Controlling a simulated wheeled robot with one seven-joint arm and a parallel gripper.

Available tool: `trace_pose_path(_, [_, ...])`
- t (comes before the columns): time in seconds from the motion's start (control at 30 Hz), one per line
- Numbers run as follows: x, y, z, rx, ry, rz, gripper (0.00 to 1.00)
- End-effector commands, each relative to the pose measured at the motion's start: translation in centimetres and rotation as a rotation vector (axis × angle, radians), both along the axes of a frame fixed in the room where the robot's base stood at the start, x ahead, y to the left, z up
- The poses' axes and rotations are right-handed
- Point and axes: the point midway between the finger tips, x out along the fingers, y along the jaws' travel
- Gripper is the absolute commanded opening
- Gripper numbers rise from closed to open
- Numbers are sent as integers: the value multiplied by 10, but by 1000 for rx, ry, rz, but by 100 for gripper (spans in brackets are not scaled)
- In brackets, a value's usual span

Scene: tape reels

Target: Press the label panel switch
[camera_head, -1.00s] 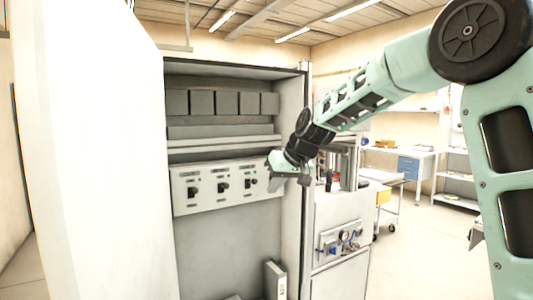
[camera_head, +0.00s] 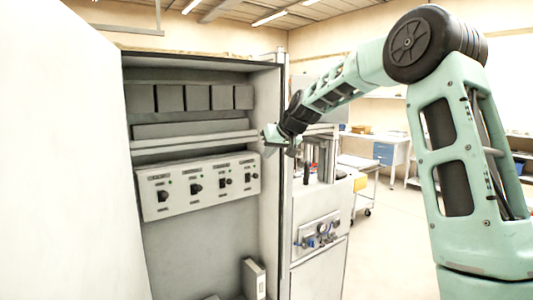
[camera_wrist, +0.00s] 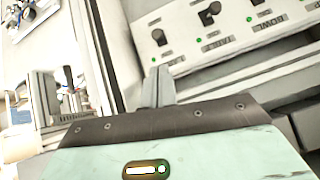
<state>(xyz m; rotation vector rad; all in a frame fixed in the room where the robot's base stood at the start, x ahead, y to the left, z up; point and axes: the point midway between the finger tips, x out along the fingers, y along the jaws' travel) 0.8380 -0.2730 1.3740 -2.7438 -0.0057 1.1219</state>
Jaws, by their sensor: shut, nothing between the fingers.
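The grey switch panel (camera_head: 210,205) is mounted inside the open cabinet. It carries a row of several black switches, each with a small green light. The labels are too small to read in the head view, so I cannot tell for sure which is the label switch. In the wrist view, part of the panel (camera_wrist: 160,60) shows at the top with a black switch (camera_wrist: 209,13) and tilted lettering. My gripper (camera_head: 270,138) is above and right of the panel's right end, near the cabinet's right side. Its fingers (camera_wrist: 158,86) are together, apart from the switches.
The cabinet door (camera_head: 70,170) stands open at the left. The cabinet's right wall (camera_head: 269,200) is close to my gripper. Below the panel is an open bay with a white binder-like object (camera_head: 254,279). A machine (camera_head: 318,200) stands right of the cabinet, with open floor beyond.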

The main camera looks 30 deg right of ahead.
Motion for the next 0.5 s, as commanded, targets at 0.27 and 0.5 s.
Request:
trace_pose_path(0.27, [36,5,-32,5,4,2,0])
trace_pose_path(0.5, [54,6,-51,1,2,1,0])
